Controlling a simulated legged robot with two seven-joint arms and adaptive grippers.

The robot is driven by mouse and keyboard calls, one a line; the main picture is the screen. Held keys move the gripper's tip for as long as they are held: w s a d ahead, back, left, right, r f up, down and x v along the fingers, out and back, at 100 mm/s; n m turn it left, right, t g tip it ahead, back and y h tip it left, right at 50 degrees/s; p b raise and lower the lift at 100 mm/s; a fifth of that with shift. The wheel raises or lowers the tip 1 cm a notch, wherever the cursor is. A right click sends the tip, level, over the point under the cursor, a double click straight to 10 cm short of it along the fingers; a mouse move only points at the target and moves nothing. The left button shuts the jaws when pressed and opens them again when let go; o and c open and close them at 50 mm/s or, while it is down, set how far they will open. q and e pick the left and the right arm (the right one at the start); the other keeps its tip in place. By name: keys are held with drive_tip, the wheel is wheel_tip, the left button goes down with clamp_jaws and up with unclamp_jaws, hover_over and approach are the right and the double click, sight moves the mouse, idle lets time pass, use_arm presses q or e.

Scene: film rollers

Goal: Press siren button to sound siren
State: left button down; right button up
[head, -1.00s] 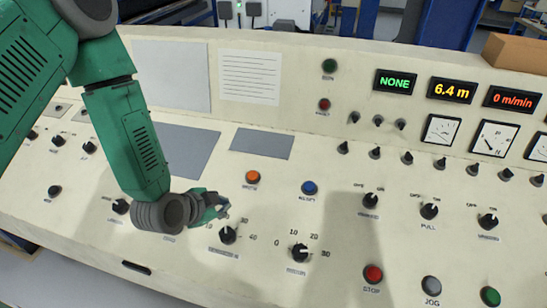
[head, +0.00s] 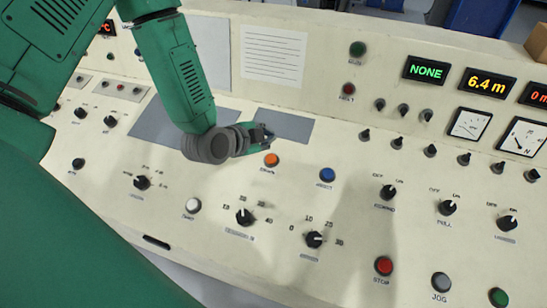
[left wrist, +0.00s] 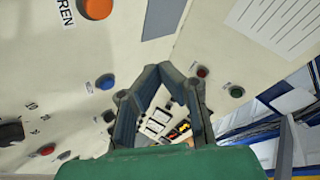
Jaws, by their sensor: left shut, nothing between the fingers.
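The siren button is the orange round button (head: 271,160) on the sloped cream panel, with a small label under it. It also shows large at the top left of the left wrist view (left wrist: 96,8), beside lettering ending in "REN". My left gripper (head: 265,138) is shut and empty. In the head view it appears just above the orange button, over the edge of a grey plate. The gap to the panel is hard to judge. In the left wrist view the fingertips (left wrist: 158,72) meet, off to the right of the button. My right gripper is not in view.
A blue button (head: 327,175) is right of the orange one. A white button (head: 193,205) and black dials (head: 244,217) are below. A red stop button (head: 384,266) is lower right. Displays (head: 426,69), gauges and switches fill the upright panel behind.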

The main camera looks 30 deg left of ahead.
sight(270, 160)
use_arm(q)
drive_tip(key=f+b, duration=0.2)
drive_tip(key=w+f+b, duration=0.1)
drive_tip(key=f, duration=0.2)
drive_tip(key=a+f+b, duration=0.1)
drive_tip(key=f+b, duration=0.1)
drive_tip(key=shift+w+f+b, duration=0.15)
drive_tip(key=shift+w+b, duration=0.1)
drive_tip(key=shift+b, duration=0.05)
drive_tip(key=shift+w+d+f+b, duration=0.15)
drive_tip(key=shift+w+f+b, duration=0.1)
drive_tip(key=shift+f+b, duration=0.3)
drive_tip(key=shift+a+f, duration=0.1)
drive_tip(key=shift+a, duration=0.2)
drive_tip(key=shift+d, duration=0.2)
drive_tip(key=shift+a+f, duration=0.1)
drive_tip(key=shift+f, duration=0.25)
